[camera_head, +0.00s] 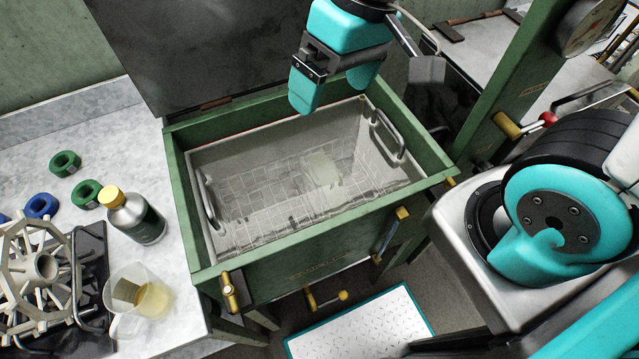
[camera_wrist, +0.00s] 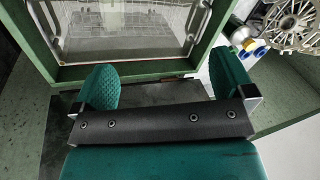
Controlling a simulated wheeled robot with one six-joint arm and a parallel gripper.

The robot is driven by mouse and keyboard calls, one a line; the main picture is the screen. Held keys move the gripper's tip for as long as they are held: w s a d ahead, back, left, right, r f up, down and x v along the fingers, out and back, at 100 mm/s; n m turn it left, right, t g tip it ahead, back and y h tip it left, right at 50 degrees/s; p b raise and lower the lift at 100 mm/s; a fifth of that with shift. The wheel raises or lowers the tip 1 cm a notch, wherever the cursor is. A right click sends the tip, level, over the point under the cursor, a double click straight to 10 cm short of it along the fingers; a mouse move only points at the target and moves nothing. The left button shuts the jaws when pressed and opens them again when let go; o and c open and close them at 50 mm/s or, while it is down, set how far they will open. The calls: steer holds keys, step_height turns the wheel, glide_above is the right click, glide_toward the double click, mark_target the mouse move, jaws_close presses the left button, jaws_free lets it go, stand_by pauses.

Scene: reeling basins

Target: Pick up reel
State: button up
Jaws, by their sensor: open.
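The reel (camera_head: 38,266), pale and spoked with a round hub, sits in a dark rack on the marble counter at the lower left of the head view. It also shows in the upper right corner of the wrist view (camera_wrist: 292,22), partly cut off. My gripper (camera_head: 335,92) has teal fingers and hangs near the far edge of the basin, well away from the reel. Its two fingers are apart in the wrist view (camera_wrist: 165,78), with nothing between them.
A green-framed basin (camera_head: 184,220) holds a wire basket (camera_head: 208,196) in liquid, right of the counter. A yellow-capped bottle (camera_head: 133,217) and a beaker (camera_head: 137,298) stand close to the reel. Green rings (camera_head: 65,163) and a blue ring (camera_head: 41,206) lie behind it.

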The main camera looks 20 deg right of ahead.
mark_target(325, 167)
steer(key=w+d+f+m+h, duration=0.1)
steer(key=w+f, duration=0.2)
steer(key=f, duration=0.6)
steer(key=w+d+f+m+h, duration=0.1)
steer(key=w+f, duration=0.2)
steer(key=f, duration=0.7)
steer(key=w+d+f+m+h+b, duration=0.1)
steer(key=w+f+m, duration=0.1)
steer(key=f, duration=0.7)
steer(key=shift+w+f, duration=0.4)
steer(key=shift+w, duration=0.15)
steer(key=shift+d+f+p, duration=0.2)
steer(key=shift+f+p, duration=0.65)
steer(key=shift+f, duration=2.15)
steer(key=c, duration=1.1)
steer(key=shift+r, duration=0.1)
